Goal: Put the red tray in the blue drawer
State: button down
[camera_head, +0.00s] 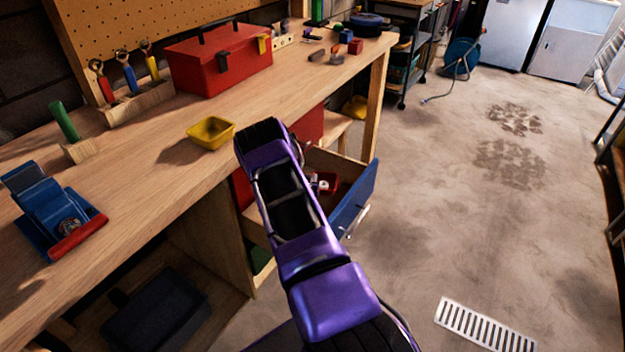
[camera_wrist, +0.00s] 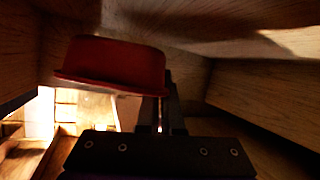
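The blue drawer (camera_head: 357,200) is pulled out from under the workbench, and its wooden inside is partly hidden by my purple arm. The red tray (camera_head: 329,181) shows inside the drawer, beside my arm, with a small pale item near it. In the wrist view the red tray (camera_wrist: 112,62) is close to the camera, left of the dark fingers. My gripper (camera_wrist: 160,98) has its fingers close together at the tray's right end and appears shut on its edge. Wooden walls surround it. My gripper is hidden behind my arm in the head view. Whether the tray touches the drawer bottom cannot be told.
A dark bin (camera_head: 155,312) is below. The floor right of the drawer is open.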

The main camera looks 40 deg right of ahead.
jog(key=shift+f, duration=0.25)
jog(key=shift+f, duration=0.35)
jog(key=c, duration=1.1)
grip_release()
jog(key=shift+r, duration=0.15)
jog(key=v, duration=0.4)
jog(key=p+v, duration=0.1)
jog(key=v, duration=0.3)
jog(key=r+p+v, duration=0.1)
jog(key=v, duration=0.3)
